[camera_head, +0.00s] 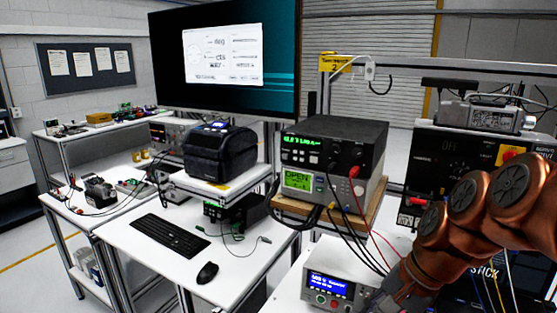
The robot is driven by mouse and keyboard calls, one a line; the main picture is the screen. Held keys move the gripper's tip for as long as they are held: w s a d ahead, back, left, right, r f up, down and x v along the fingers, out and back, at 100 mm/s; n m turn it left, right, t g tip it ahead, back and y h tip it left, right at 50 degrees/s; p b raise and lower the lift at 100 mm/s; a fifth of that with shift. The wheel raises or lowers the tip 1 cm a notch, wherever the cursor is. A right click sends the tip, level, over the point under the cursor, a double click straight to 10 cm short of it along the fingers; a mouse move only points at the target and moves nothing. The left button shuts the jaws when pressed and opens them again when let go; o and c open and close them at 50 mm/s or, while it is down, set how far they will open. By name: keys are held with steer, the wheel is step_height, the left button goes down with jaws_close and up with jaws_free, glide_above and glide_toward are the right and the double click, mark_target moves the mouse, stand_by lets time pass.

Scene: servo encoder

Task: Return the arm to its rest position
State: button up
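My arm (476,215) shows as copper-coloured rounded links at the right of the head view, reaching in from the right edge and bending down toward the lower middle. Its lower end (400,292) runs down beside a small grey box with a lit blue display (330,286). My gripper's fingers do not show clearly; the end is dark and partly cut off by the bottom edge. I cannot tell whether it touches the box or holds anything.
Stacked instruments (333,148) with red and black leads stand on a wooden shelf left of my arm. A black machine panel (440,150) is behind it. A printer (219,150), keyboard (170,235), mouse (207,273) and large monitor (225,60) are further left.

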steer(key=s+f+n+g+h, duration=0.1)
steer(key=s+f+n, duration=0.3)
steer(key=s, duration=0.4)
steer(key=s+f+n+g+h, duration=0.2)
steer(key=s+f+n, duration=0.2)
steer(key=s, duration=0.4)
steer(key=shift+s+d+n+h, duration=0.3)
steer(key=shift+s+n+h, duration=0.1)
steer(key=shift+s+d+f, duration=0.15)
steer(key=shift+s, duration=0.2)
steer(key=c, duration=0.6)
jaws_close()
steer(key=shift+d, duration=0.15)
